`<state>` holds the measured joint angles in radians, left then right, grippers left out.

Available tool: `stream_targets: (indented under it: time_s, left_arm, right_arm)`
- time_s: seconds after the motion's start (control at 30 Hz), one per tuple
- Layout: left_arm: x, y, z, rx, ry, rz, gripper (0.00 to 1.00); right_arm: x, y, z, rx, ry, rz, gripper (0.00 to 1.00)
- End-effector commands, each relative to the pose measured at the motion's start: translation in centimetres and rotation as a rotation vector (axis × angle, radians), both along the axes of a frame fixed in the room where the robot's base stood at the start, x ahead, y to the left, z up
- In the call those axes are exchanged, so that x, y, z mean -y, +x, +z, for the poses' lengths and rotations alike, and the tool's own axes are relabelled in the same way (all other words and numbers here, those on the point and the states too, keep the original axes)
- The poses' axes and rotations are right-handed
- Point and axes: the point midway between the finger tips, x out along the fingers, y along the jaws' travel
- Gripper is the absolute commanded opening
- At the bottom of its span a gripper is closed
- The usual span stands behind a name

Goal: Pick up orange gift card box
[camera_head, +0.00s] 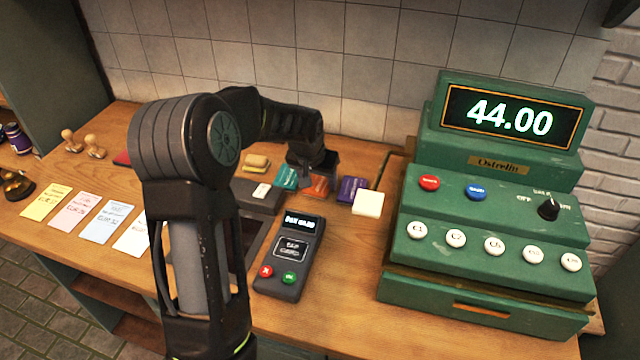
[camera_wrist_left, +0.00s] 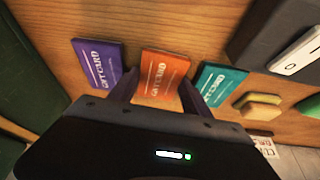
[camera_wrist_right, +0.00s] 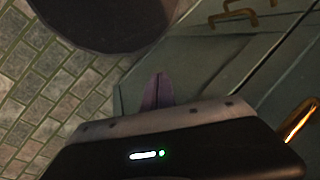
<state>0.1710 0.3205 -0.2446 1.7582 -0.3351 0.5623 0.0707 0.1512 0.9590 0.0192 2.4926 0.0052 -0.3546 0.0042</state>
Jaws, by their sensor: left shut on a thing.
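The orange gift card box (camera_head: 316,186) is on the wooden counter, between a teal gift card box (camera_head: 287,177) and a purple one (camera_head: 352,189). My left gripper (camera_head: 312,172) reaches down over the orange box from behind and hides part of it. In the left wrist view, the orange box (camera_wrist_left: 163,72) lies between the two fingers, which are shut on it. The teal box (camera_wrist_left: 216,84) and purple box (camera_wrist_left: 98,62) are just outside the fingers. My right gripper (camera_wrist_right: 157,92) shows only in its own wrist view, with its fingers together and nothing between them.
A green cash register (camera_head: 480,220) reading 44.00 stands at the right. A card terminal (camera_head: 290,260) and a white block (camera_head: 368,204) are in front of the boxes. Several coloured paper slips (camera_head: 84,212) and two wooden stamps (camera_head: 95,147) lie at the left. A tiled wall closes the back.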

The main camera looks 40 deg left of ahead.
Motion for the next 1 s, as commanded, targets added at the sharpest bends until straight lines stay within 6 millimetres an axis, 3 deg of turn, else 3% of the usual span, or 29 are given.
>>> stream_targets:
  time_s: [0.3, 0.63, 0.77, 1.0]
  left_arm:
    - [0.0, 0.0, 0.0, 0.000, 0.000, 0.000, 0.17]
    - [0.0, 0.0, 0.5, 0.002, 0.001, 0.000, 0.17]
    - [0.0, 0.1, 2.3, 0.004, 0.001, 0.000, 0.17]
    - [0.0, 0.1, 7.0, 0.005, 0.001, -0.001, 0.17]
  right_arm:
    - [0.0, 0.0, 0.0, 0.000, 0.000, 0.000, 0.00]
    - [0.0, 0.0, 0.1, 0.000, 0.000, 0.000, 0.00]
    - [0.0, 0.0, -0.3, 0.001, 0.001, 0.001, 0.00]
    - [-0.1, 0.1, -1.0, 0.004, 0.003, 0.002, 0.00]
